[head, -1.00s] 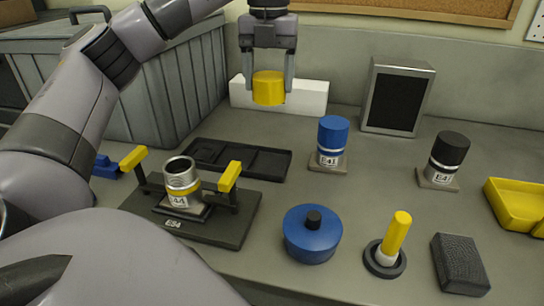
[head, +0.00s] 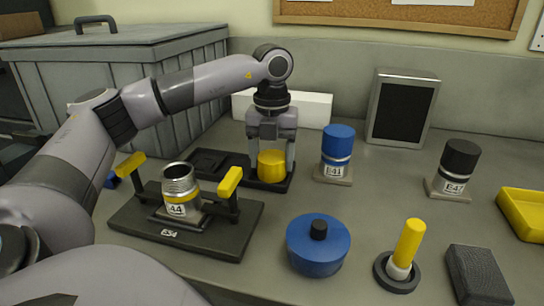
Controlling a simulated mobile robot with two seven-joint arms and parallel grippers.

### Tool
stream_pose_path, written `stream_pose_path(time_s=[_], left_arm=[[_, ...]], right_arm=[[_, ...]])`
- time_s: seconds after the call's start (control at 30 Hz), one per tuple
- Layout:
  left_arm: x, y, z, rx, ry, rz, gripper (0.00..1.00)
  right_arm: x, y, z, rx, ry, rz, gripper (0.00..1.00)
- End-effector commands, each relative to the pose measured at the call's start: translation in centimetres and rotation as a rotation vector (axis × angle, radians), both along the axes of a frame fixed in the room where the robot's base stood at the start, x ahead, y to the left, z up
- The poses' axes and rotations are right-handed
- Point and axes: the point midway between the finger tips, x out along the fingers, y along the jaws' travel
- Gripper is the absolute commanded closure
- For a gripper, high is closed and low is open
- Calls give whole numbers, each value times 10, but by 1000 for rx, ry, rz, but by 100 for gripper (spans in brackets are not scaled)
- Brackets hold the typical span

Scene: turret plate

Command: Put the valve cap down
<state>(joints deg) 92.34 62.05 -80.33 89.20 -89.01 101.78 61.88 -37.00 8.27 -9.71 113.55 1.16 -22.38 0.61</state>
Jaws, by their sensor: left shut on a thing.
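The yellow valve cap (head: 272,166) is held between the fingers of my left gripper (head: 271,172). The gripper points down and is shut on the cap. The cap is at the right end of the black compartment tray (head: 226,164), low over it or touching it; I cannot tell which. The open threaded valve body (head: 180,187), labelled E44, stands upright in a black fixture with yellow handles (head: 170,228), left and in front of the cap. My right gripper is not in view.
A blue-capped valve (head: 337,152) stands right of the tray, and a black-capped one (head: 457,163) farther right. A blue round pot (head: 317,243), a yellow stick in a ring base (head: 405,250) and a dark block (head: 478,276) are in front. A white block (head: 310,108) lies behind.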

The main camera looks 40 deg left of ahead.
Motion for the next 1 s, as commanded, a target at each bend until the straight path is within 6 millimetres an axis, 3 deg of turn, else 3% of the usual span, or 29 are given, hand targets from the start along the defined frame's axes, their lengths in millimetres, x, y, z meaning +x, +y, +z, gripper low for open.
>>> stream_pose_path(time_s=[0.3, 0.33, 0.4, 0.77, 1.0], left_arm=[[0, 0, -4, 0, 0, 0, 61], [0, 0, -3, 1, -1, 0, 24], [0, 0, -2, 0, 0, 0, 8], [0, 0, 3, 0, -1, 0, 8], [1, -1, 45, -2, -5, 0, 8]], right_arm=[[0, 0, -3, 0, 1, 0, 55], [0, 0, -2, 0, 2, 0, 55], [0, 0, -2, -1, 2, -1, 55], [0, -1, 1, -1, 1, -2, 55], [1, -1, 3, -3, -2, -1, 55]])
